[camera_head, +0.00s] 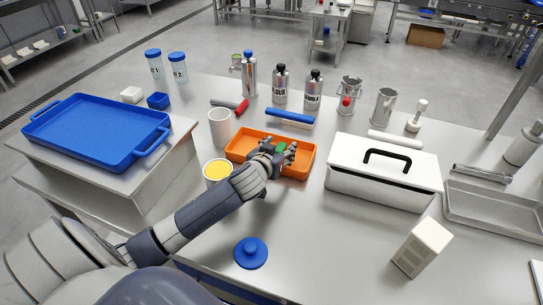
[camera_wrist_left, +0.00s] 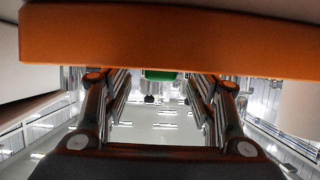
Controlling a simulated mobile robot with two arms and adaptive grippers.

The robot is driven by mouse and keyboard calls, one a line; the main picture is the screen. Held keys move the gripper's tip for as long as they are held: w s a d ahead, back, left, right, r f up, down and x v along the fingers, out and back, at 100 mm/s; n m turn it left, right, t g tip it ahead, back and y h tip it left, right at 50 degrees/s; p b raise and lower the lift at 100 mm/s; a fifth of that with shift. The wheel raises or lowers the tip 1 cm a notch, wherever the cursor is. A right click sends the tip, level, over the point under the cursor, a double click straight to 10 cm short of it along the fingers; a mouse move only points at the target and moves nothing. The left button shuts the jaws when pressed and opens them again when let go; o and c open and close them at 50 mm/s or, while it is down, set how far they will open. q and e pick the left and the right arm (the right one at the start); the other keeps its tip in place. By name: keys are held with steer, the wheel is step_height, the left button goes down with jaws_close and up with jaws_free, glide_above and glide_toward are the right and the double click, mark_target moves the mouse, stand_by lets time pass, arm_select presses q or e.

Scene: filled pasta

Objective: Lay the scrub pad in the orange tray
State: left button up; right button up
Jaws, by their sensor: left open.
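The orange tray (camera_head: 304,168) sits on the worktable in the middle of the head view. My left gripper (camera_head: 282,156) reaches over its near side and is open. A small green piece, likely the scrub pad (camera_head: 281,147), shows beside the fingers over the tray, partly hidden by them. In the left wrist view the green piece (camera_wrist_left: 161,75) shows beyond the orange tray wall (camera_wrist_left: 160,42), between the two spread fingers (camera_wrist_left: 160,90). I cannot tell whether it touches the tray floor or a finger. My right gripper is not in view.
A white mug (camera_head: 221,127) and a cup with yellow contents (camera_head: 217,172) stand left of the tray. A white lidded box (camera_head: 383,182) is to its right. A blue-handled tool (camera_head: 289,117) lies behind. A blue lid (camera_head: 251,253) lies in front, with clear table around it.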

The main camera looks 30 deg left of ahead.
arm_select(q)
steer(key=v, duration=1.1)
